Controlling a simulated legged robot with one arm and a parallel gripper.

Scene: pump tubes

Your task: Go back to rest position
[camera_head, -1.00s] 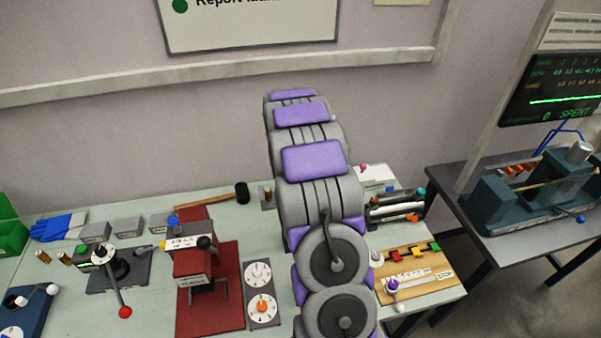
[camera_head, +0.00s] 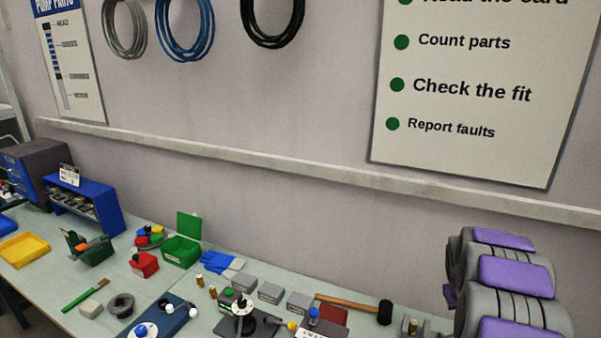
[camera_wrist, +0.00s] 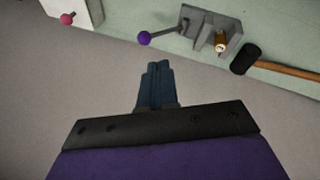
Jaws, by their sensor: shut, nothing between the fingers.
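My gripper (camera_wrist: 157,72) shows in the wrist view as two dark blue fingers pressed together. It is shut and empty, pointing toward the bench's edge, and touches nothing that I can see. In the head view my grey and purple arm fills the lower right corner, and its end is out of the picture. A grey fixture (camera_wrist: 203,30) with a brass-coloured cylinder (camera_wrist: 221,42) and a purple-ball lever (camera_wrist: 145,38) lies beyond the fingers. A mallet with a black head (camera_wrist: 245,58) is right of it.
The workbench (camera_head: 60,312) runs along the wall with a green bin (camera_head: 181,251), a yellow tray (camera_head: 24,249), a blue rack (camera_head: 88,203) and several small fixtures. A mallet (camera_head: 345,302) lies near my arm. A ledge (camera_head: 300,168) runs along the wall above.

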